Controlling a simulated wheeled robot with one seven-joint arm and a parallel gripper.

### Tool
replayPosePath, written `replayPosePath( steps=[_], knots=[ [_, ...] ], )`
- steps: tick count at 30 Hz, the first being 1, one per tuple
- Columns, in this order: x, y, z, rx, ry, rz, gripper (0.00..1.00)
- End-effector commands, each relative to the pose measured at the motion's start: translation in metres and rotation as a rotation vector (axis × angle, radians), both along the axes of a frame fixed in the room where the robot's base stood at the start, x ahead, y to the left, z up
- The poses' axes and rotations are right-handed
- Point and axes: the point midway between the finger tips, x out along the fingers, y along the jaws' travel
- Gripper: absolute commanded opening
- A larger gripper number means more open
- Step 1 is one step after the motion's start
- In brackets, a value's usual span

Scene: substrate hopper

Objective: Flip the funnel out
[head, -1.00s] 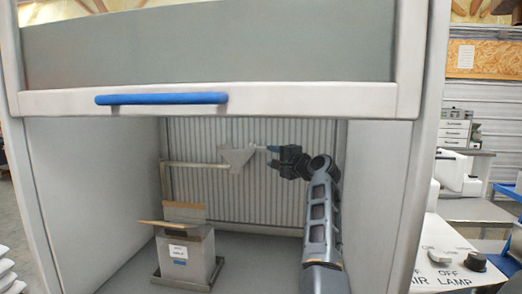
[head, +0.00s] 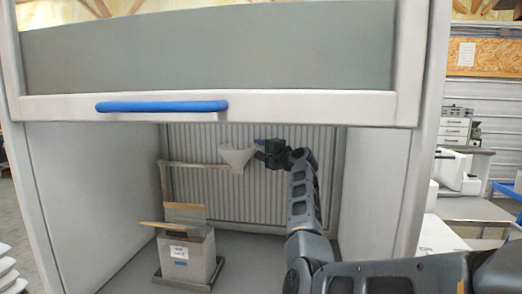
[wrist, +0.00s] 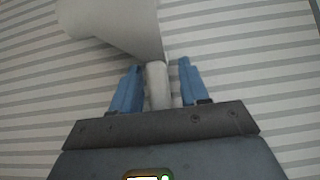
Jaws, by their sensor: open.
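The funnel (head: 237,158) is a pale grey cone on a horizontal bar at the back of the hood. It also shows at the top of the wrist view (wrist: 118,22). A pale round handle (wrist: 157,84) runs from the funnel toward my gripper. My gripper (head: 257,148) is to the right of the funnel. In the wrist view, its two blue fingers (wrist: 158,76) are apart, one on each side of the handle. A gap shows between the handle and each finger. The handle's near end is hidden behind the gripper body.
A grey open-topped hopper box (head: 186,255) with raised flaps stands in a tray (head: 166,281) below and left of the funnel. The raised sash with its blue handle (head: 162,106) crosses above. A ribbed wall (head: 200,195) is behind the funnel.

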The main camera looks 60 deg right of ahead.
Motion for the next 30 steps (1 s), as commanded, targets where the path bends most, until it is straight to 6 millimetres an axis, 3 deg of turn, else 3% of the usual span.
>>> replayPosePath(
  steps=[5, 19, 30],
  knots=[
    [-0.0001, 0.0, -0.0001, 0.0, 0.0, 0.0, 0.44],
    [0.0001, 0.0004, 0.0, 0.0, 0.0, 0.001, 0.0],
    [0.0008, 0.0013, -0.0003, 0.001, 0.001, 0.002, 0.0]
  ],
)
